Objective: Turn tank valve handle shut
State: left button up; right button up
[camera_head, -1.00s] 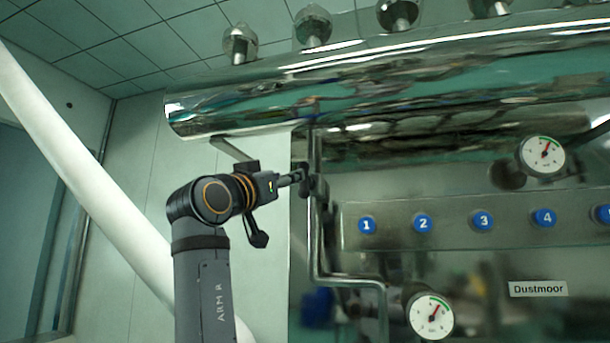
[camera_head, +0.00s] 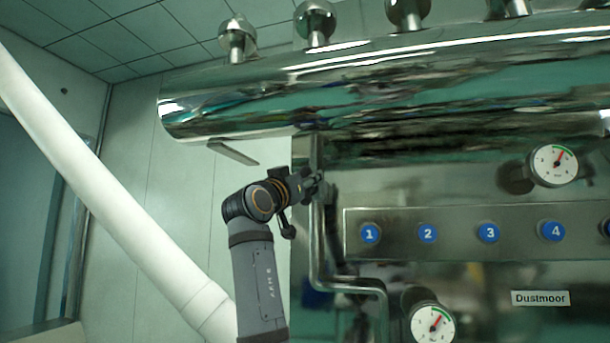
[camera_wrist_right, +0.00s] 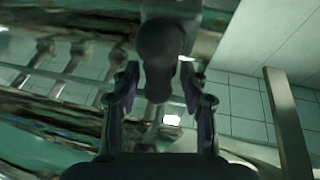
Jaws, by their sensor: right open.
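A flat grey metal lever (camera_head: 233,153), which looks like the tank valve handle, hangs under the left end of the shiny horizontal tank (camera_head: 230,110) in the head view. My right gripper (camera_head: 316,187) is to the right of the lever and below it, apart from it, close to the vertical pipe. In the right wrist view my gripper (camera_wrist_right: 163,108) is open. A dark rounded part (camera_wrist_right: 165,55) shows above and between its fingers; I cannot tell what it is or whether they touch. A slanted bar at the right of that view (camera_wrist_right: 287,125) may be the lever. My left gripper is out of view.
A bent metal pipe (camera_head: 318,250) runs down beside my right gripper. A panel with numbered blue buttons (camera_head: 428,233) and two gauges (camera_head: 553,165) (camera_head: 433,323) are to the right. A thick white pipe (camera_head: 110,205) slants at the left. Open space lies below the lever.

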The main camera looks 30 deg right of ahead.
jog(key=shift+c, duration=0.5)
jog(key=shift+s, duration=0.1)
grip_shut()
jog(key=shift+t, duration=0.3)
jog(key=n+t+b, duration=0.1)
jog(key=n, duration=0.2)
jog(key=n+t+y+b, duration=0.1)
jog(key=n, duration=0.1)
jog(key=shift+w+a+f+n+t+b, duration=0.15)
jog(key=shift+w+n+t+b, duration=0.05)
jog(key=shift+n+t+b, duration=0.2)
jog(key=n+t+y+b, duration=0.1)
jog(key=n+y, duration=0.2)
jog(key=n, duration=0.3)
jog(key=f+n+t+y+b, duration=0.1)
jog(key=n+y, duration=0.2)
jog(key=n, duration=0.4)
jog(key=w+n+t+y+b, duration=0.1)
jog(key=n+y, duration=0.2)
jog(key=n, duration=0.3)
jog(key=shift+a+f+n+t, duration=0.25)
jog(key=shift+a+n+t, duration=0.05)
jog(key=shift+a+t, duration=0.1)
jog(key=shift+w+n+y, duration=0.1)
jog(key=shift+n+y, duration=0.2)
jog(key=shift+y, duration=0.1)
